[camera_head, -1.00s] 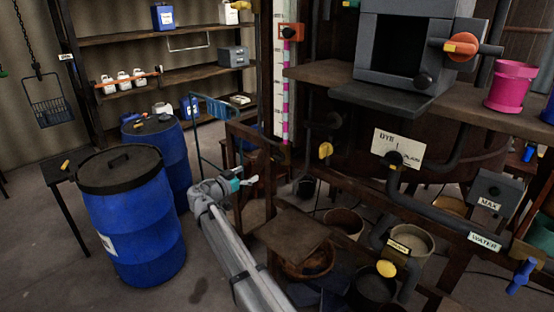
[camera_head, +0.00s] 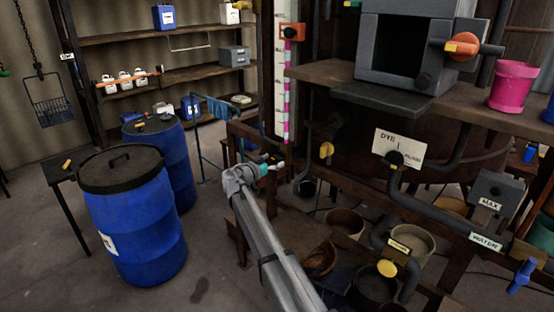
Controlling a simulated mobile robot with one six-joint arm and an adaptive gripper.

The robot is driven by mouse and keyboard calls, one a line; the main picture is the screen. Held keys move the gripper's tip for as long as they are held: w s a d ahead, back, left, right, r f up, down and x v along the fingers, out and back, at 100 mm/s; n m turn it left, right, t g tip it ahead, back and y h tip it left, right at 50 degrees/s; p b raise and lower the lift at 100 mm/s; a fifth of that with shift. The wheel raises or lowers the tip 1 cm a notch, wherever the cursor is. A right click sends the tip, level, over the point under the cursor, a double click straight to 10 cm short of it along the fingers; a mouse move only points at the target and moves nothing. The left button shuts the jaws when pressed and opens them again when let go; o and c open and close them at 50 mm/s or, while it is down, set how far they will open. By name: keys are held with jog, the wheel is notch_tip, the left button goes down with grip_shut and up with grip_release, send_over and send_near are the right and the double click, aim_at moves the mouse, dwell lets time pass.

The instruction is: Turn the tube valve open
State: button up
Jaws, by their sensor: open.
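A tall level tube (camera_head: 284,85) with a white scale and pink marks stands upright at the centre. An orange-red valve (camera_head: 292,31) sits at its upper part. A yellow-handled valve (camera_head: 326,151) is to the right of the tube's lower part. I cannot tell from the picture which of these is the tube valve. My gripper (camera_head: 278,167) is at the end of my grey arm, below the tube and left of the yellow handle, apart from both in the picture. It is open with nothing seen in it; its fingers are small and partly hidden by the wrist.
Blue drums (camera_head: 130,215) stand at left. A wooden shelf (camera_head: 165,75) is behind. A grey box with an orange handle (camera_head: 461,46) and a pink pot (camera_head: 513,85) are at upper right. Pipes (camera_head: 435,212), buckets and a dark vat crowd the right. Floor between drums and arm is clear.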

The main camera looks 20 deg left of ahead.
jog(key=shift+x, duration=0.9)
jog(key=shift+c, duration=0.2)
jog(key=c, duration=1.1)
jog(key=shift+a, duration=0.1)
